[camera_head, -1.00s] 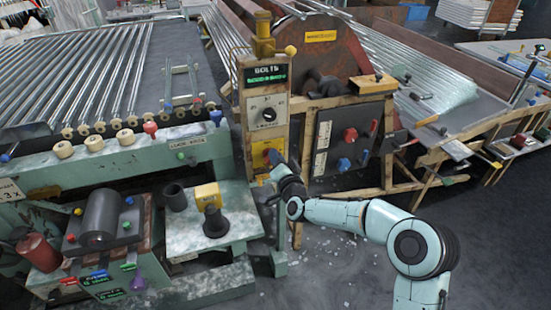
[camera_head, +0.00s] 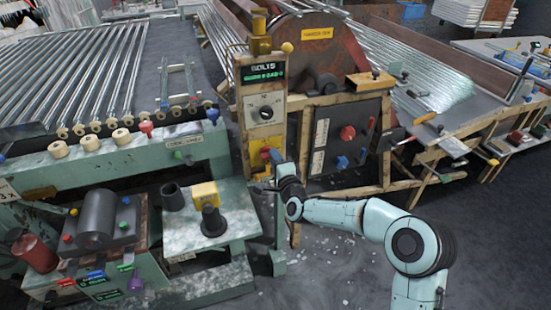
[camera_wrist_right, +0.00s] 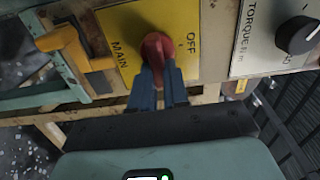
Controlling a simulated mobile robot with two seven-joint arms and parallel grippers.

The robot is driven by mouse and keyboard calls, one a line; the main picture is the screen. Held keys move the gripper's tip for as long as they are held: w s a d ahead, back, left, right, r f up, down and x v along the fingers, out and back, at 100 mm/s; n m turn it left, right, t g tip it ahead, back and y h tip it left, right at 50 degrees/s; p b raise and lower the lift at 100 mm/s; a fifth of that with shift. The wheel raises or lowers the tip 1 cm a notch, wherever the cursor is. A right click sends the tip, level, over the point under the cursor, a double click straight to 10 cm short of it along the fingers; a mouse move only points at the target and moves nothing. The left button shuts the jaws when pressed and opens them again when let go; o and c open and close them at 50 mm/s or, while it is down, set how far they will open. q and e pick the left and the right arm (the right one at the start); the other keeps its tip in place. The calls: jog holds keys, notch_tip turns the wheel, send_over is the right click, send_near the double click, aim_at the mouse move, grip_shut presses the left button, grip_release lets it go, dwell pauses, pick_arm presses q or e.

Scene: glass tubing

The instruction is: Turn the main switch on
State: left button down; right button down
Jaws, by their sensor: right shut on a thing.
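The main switch is a red knob (camera_wrist_right: 155,48) on a yellow plate lettered MAIN and OFF (camera_wrist_right: 118,42), seen close in the right wrist view. In the head view the yellow plate (camera_head: 257,153) sits low on the narrow control post. My right gripper (camera_wrist_right: 157,78) has its two blue fingers on either side of the red knob and is shut on it. The fingertips hide part of the knob, so its exact setting is hard to read. In the head view my right gripper (camera_head: 274,168) is against the post's lower part. My left gripper is not in view.
A torque dial (camera_wrist_right: 298,36) sits beside the yellow plate. A yellow bracket (camera_wrist_right: 75,50) is on the other side. A dark panel (camera_head: 345,140) with red and blue knobs stands right of the post. A green bench (camera_head: 215,225) is left of my right arm.

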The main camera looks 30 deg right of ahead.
jog(key=shift+a, duration=0.1)
dwell(0.4)
jog(key=c, duration=1.1)
grip_release()
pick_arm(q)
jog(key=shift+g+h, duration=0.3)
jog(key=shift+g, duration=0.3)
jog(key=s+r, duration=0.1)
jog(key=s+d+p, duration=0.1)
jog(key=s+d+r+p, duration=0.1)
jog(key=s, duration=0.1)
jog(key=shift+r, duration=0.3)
pick_arm(e)
jog(key=v, duration=1.3)
jog(key=shift+s+f, duration=0.1)
jog(key=shift+s, duration=0.15)
